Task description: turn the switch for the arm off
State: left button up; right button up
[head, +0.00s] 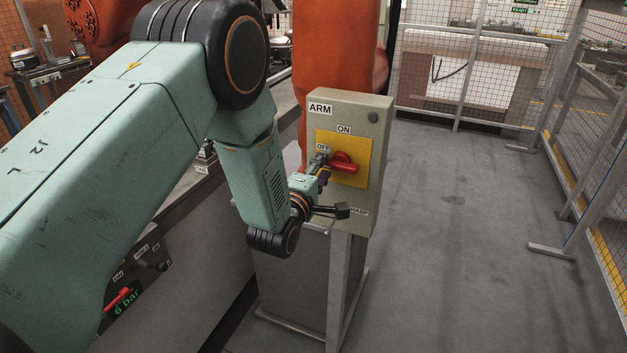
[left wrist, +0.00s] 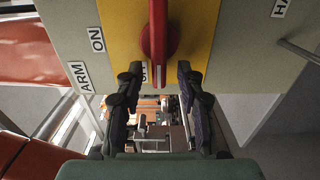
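The grey-beige switch box marked ARM (head: 374,135) carries a yellow plate (head: 361,146) and a red rotary handle (head: 343,167). The handle lies about level, and ON is labelled above it and OFF at its left. In the left wrist view the red handle (left wrist: 158,30) comes down from the top edge and partly covers the OFF label. My left gripper (head: 322,160) is at the left side of the handle. In the left wrist view its fingers (left wrist: 158,75) are open either side of the handle's end, with gaps visible. My right gripper is not in view.
A HASP label (head: 360,211) is low on the box. An orange robot column (head: 335,50) stands behind it. A bench panel with a smaller red handle (head: 117,300) and a "6 bar" display is at lower left. Mesh fencing (head: 480,60) bounds the clear floor at right.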

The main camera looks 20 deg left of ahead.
pick_arm(q)
jog(key=s, duration=1.1)
jog(key=shift+s+a, duration=0.15)
jog(key=shift+s, duration=0.05)
jog(key=s+f+m+g+b, duration=0.1)
jog(key=s+f+m+g, duration=0.45)
jog(key=f, duration=0.35)
jog(key=s+f+m+g+b, duration=0.1)
jog(key=s+f+m+g, duration=0.3)
jog(key=s+f+m, duration=0.45)
jog(key=s+f+m+g+b, duration=0.1)
jog(key=s+f+g+b, duration=0.1)
jog(key=s+f+g, duration=0.2)
jog(key=s+f+m+g+b, duration=0.2)
jog(key=s+f+g, duration=0.2)
jog(key=s+f, duration=0.7)
jog(key=s, duration=0.6)
jog(key=shift+s+a+f+y+b, duration=0.15)
jog(key=shift+s+a+y+b, duration=0.05)
jog(key=shift+a+y+b, duration=0.1)
jog(key=shift+d+g, duration=0.1)
jog(key=shift+g, duration=0.15)
